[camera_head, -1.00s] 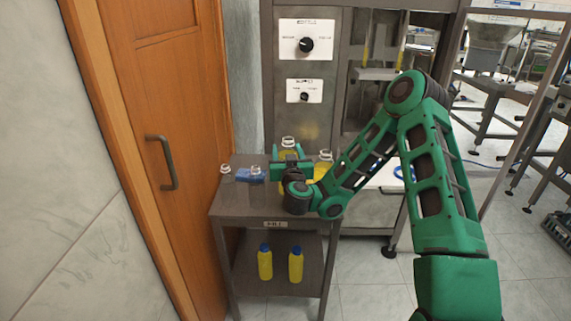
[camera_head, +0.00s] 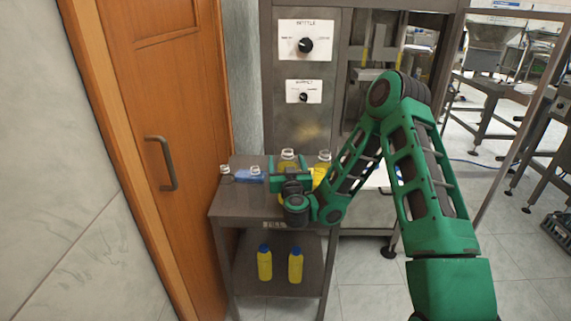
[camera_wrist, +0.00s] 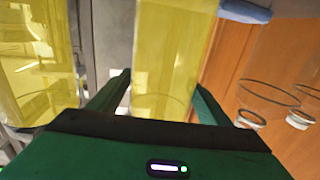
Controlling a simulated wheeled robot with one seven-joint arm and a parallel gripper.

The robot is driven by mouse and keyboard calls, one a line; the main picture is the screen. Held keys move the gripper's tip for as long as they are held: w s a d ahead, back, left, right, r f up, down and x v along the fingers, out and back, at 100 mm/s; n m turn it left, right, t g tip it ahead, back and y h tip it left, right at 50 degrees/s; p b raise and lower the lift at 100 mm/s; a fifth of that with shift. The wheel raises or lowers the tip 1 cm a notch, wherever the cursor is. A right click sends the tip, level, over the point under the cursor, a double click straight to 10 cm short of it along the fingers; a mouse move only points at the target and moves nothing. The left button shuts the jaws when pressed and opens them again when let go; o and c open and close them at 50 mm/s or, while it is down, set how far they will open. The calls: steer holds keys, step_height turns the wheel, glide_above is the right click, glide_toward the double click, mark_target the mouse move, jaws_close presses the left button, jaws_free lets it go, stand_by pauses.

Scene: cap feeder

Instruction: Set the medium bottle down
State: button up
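A yellow bottle with a clear neck (camera_head: 287,154), which I take for the medium bottle, stands upright on the grey cart's top (camera_head: 237,207), as far as the view shows. My gripper's fingers (camera_head: 290,167) are on either side of it and hide much of its body. In the wrist view the yellow bottle (camera_wrist: 172,50) is between my fingers (camera_wrist: 163,80). A narrow gap shows beside the left finger, so my gripper looks open; contact on the right is unclear. A second yellow bottle (camera_head: 322,170) stands close on the right, and it also shows in the wrist view (camera_wrist: 35,60).
A blue item (camera_head: 248,176) and clear containers (camera_head: 225,170) sit left on the cart's top. Two yellow bottles with blue caps (camera_head: 265,264) stand on the lower shelf. A machine panel with knobs (camera_head: 305,68) rises behind; a wooden door (camera_head: 165,110) is left.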

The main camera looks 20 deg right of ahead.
steer(key=shift+r, duration=0.15)
steer(key=s+a, duration=0.2)
steer(key=s, duration=1)
steer(key=shift+a, duration=0.1)
